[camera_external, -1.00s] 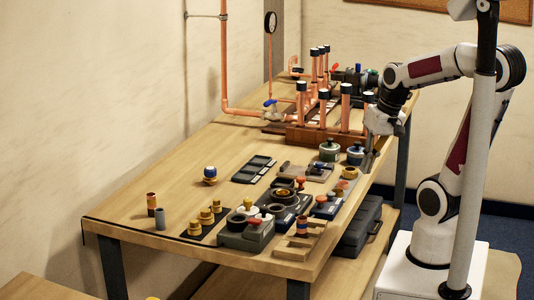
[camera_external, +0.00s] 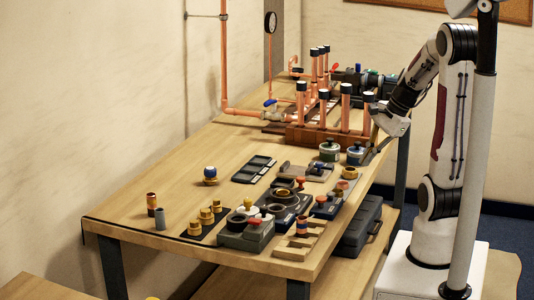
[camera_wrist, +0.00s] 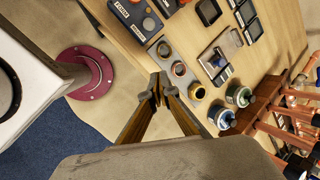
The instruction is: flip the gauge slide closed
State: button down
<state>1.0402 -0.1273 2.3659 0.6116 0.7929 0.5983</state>
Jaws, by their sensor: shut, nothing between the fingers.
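My gripper (camera_wrist: 159,88) is shut and empty, its fingertips together in the wrist view. It is by the right edge of the workbench in the external view, where its fingertips are hard to make out.
Two lidded pots (camera_external: 330,151) stand between the tray and the copper manifold (camera_external: 326,133). A strip with round holes (camera_wrist: 174,66) lies close to the fingertips in the wrist view. Several blocks and knobs crowd the near end; the left side of the bench (camera_external: 165,170) is mostly clear.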

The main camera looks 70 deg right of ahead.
jog(key=w+d+r+m+t+h, duration=0.1)
jog(key=w+d+m+t, duration=0.1)
jog(key=d+m, duration=0.6)
jog(key=shift+w+d+r+m+t+h, duration=0.35)
jog(key=shift+w+m, duration=0.45)
jog(key=shift+m, duration=2.4)
jog(key=shift+w+f, duration=0.1)
jog(key=shift+f, duration=0.05)
jog(key=shift+x, duration=4.8)
jog(key=shift+w+d+f, duration=0.1)
jog(key=shift+w+f, duration=0.05)
jog(key=shift+w, duration=0.5)
jog(key=shift+w+d+f, duration=0.1)
jog(key=shift+w+f, duration=0.05)
jog(key=shift+w, duration=0.5)
jog(key=shift+w+d+f, duration=0.15)
jog(key=shift+w, duration=0.5)
